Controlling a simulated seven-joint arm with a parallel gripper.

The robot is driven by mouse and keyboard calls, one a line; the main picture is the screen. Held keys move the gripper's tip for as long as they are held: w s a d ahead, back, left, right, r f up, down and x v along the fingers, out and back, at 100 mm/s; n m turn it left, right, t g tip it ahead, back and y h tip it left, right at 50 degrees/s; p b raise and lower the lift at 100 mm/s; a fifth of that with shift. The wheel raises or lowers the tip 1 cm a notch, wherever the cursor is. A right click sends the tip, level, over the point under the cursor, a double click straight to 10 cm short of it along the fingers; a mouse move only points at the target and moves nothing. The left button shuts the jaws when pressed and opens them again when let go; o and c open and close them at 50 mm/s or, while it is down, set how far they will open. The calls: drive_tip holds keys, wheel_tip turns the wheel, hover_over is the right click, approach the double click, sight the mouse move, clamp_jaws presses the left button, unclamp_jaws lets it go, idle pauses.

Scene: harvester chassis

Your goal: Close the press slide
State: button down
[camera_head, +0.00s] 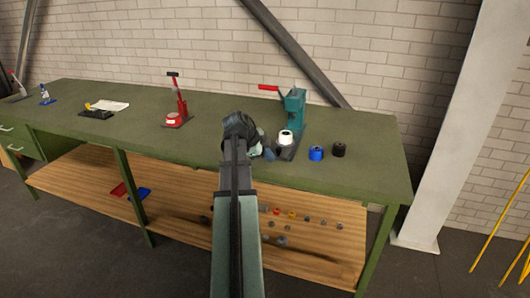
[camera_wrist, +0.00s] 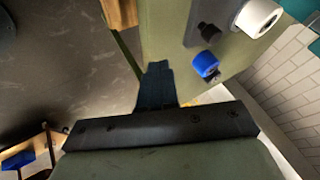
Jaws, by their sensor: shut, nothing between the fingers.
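The teal press (camera_head: 295,106) with a red lever (camera_head: 269,87) stands on the green workbench, right of the middle. A white roll-shaped part (camera_head: 286,136) sits low at its front, above a grey base (camera_head: 289,153). The white part also shows at the top right of the wrist view (camera_wrist: 258,17). I cannot make out clearly how far the slide stands open. My gripper (camera_head: 267,151) is just left of the press base, partly hidden by my own wrist. In the wrist view its fingers (camera_wrist: 159,75) are together and empty, pointing towards the bench's green top.
A red hand press (camera_head: 177,110) stands to the left on the green workbench (camera_head: 215,104). The lower wooden shelf (camera_head: 185,210) holds several small parts. The bench top between the presses is clear.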

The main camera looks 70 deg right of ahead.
sight(279, 150)
drive_tip(key=x, duration=0.6)
drive_tip(key=shift+w+d+r, duration=0.1)
drive_tip(key=shift+d, duration=0.5)
drive_tip(key=shift+d+r, duration=0.15)
drive_tip(key=shift+d, duration=1.1)
drive_tip(key=d, duration=0.4)
drive_tip(key=shift+d, duration=0.15)
drive_tip(key=shift+a, duration=0.2)
